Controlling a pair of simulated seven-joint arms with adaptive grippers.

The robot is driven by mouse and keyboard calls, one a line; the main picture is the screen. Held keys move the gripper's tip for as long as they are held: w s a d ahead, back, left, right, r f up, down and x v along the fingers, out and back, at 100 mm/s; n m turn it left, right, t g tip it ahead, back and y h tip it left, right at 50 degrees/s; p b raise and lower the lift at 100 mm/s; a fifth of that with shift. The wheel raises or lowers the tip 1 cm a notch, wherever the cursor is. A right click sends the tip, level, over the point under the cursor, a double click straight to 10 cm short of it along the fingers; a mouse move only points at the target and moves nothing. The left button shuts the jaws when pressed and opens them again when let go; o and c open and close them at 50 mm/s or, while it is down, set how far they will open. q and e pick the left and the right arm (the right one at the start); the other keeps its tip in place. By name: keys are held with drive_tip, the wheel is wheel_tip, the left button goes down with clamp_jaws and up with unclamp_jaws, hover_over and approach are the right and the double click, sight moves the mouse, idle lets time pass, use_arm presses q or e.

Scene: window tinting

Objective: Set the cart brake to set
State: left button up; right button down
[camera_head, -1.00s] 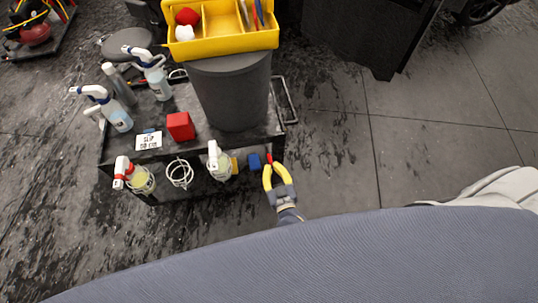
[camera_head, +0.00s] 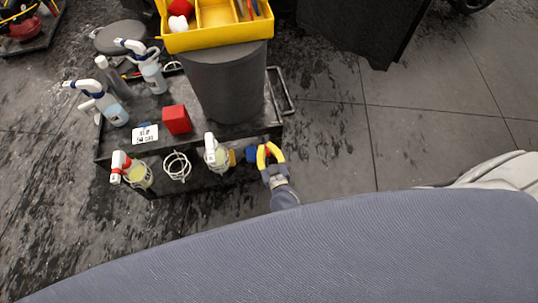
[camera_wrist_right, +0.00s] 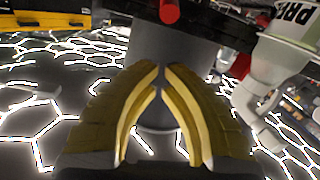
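The dark cart (camera_head: 128,143) stands left of centre in the head view. A small red cylinder (camera_wrist_right: 169,10) shows at the top of the right wrist view, beyond my fingertips; I take it for the brake handle. Its setting cannot be read. Contact with the red cylinder is not visible. My left gripper is out of view.
The cart carries a grey bin (camera_head: 225,85), a yellow tool tray (camera_head: 215,40), a red block (camera_head: 176,120), a label card (camera_head: 145,134) and several spray bottles. A white-headed bottle (camera_head: 215,152) hangs close left of my right gripper.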

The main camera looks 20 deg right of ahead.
sight(266, 148)
drive_tip(key=shift+w+d+f, duration=0.2)
drive_tip(key=shift+w+f, duration=0.65)
drive_tip(key=shift+f, duration=0.2)
drive_tip(key=shift+w+d+f, duration=0.2)
drive_tip(key=shift+w+f, duration=0.6)
drive_tip(key=shift+f, duration=0.2)
drive_tip(key=shift+s, duration=0.1)
drive_tip(key=shift+f, duration=0.15)
drive_tip(key=shift+s+t, duration=0.1)
drive_tip(key=shift+t, duration=0.2)
